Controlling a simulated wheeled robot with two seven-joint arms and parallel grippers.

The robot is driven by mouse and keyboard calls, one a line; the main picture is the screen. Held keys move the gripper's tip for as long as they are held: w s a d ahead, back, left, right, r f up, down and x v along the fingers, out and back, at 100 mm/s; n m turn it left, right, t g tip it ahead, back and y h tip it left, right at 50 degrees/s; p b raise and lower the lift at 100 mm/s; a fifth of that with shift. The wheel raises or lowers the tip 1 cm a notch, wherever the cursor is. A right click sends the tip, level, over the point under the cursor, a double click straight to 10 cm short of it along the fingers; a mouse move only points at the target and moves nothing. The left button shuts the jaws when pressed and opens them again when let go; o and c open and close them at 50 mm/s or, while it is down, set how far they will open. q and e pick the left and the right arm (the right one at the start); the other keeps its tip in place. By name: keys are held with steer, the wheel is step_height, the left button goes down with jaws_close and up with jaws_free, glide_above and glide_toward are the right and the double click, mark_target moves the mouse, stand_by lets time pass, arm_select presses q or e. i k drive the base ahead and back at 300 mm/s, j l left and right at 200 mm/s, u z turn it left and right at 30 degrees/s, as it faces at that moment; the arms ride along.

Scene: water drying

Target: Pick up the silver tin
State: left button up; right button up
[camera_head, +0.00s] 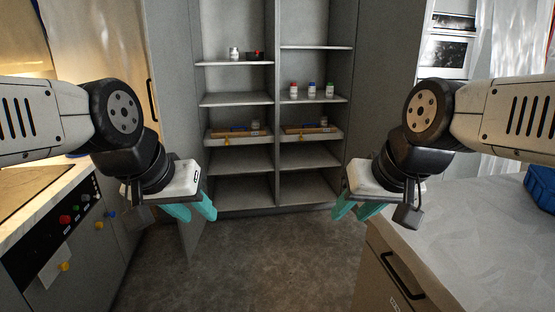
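The silver tin cannot be picked out with certainty. A small pale silver container (234,54) stands upright on the upper left shelf. A small greyish container (255,124) sits at the left tray, and another small one (324,121) sits at the right tray; both are too small to identify. My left gripper (197,216) hangs in front of the cabinet at left, teal fingers apart and empty. My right gripper (352,214) hangs at right, also open and empty. Both are well short of the shelves and touch nothing there.
A counter (470,240) stands right, a panelled unit (75,222) left. Floor (260,260) between is clear.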

mark_target(324, 119)
steer(key=i, duration=0.75)
steer(key=i+j+z, duration=0.15)
steer(key=i, duration=1.4)
steer(key=z, duration=0.05)
